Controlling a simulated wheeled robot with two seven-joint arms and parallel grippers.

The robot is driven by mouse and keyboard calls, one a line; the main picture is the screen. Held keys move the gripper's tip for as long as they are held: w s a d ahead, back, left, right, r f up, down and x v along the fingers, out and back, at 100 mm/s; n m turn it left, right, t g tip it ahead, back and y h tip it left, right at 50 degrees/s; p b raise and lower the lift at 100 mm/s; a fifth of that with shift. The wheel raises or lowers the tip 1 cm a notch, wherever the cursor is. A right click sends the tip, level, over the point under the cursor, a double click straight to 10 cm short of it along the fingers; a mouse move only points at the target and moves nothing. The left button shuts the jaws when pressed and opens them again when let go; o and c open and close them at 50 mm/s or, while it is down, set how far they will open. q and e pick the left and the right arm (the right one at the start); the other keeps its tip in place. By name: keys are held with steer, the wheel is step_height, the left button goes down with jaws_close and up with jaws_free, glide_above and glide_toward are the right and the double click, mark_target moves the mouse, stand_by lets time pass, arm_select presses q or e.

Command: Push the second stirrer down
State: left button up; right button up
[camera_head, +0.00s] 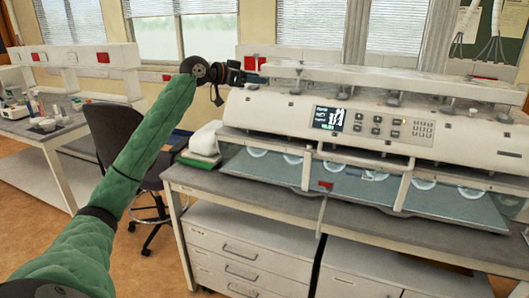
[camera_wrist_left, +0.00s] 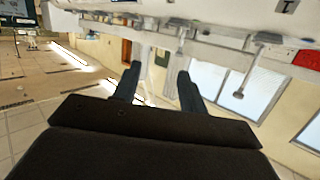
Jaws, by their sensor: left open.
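The long white tablet tester (camera_head: 270,110) stands on the grey bench, with a lit display and keypad on its front. A row of several stirrers runs along its top, with small dark-grey heads under a long white bar; one head (camera_head: 395,98) is right of the display. My left gripper (camera_head: 258,77) is at the left end of the tester's top, near the bar. In the left wrist view its two dark fingers (camera_wrist_left: 158,84) are apart with nothing between them. Grey rod-like parts (camera_wrist_left: 239,93) show beyond them. Which stirrer is second is unclear. My right gripper is not in view.
Glass vessels (camera_head: 435,203) sit below the tester's front. A white object on a green item (camera_head: 198,158) lies at the tester's left end. A dark chair (camera_head: 118,130) stands left of the bench. The bench front strip is clear.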

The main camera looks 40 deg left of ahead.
arm_select(q)
steer(key=d+f+g+y, duration=0.1)
steer(key=d+f+y, duration=0.1)
steer(key=f, duration=0.9)
steer(key=d+f+n+g+y, duration=0.1)
steer(key=d+f, duration=0.4)
steer(key=f, duration=0.6)
steer(key=shift+s+f+g+y, duration=0.25)
steer(key=shift+g+y, duration=0.25)
steer(key=shift+y, duration=0.8)
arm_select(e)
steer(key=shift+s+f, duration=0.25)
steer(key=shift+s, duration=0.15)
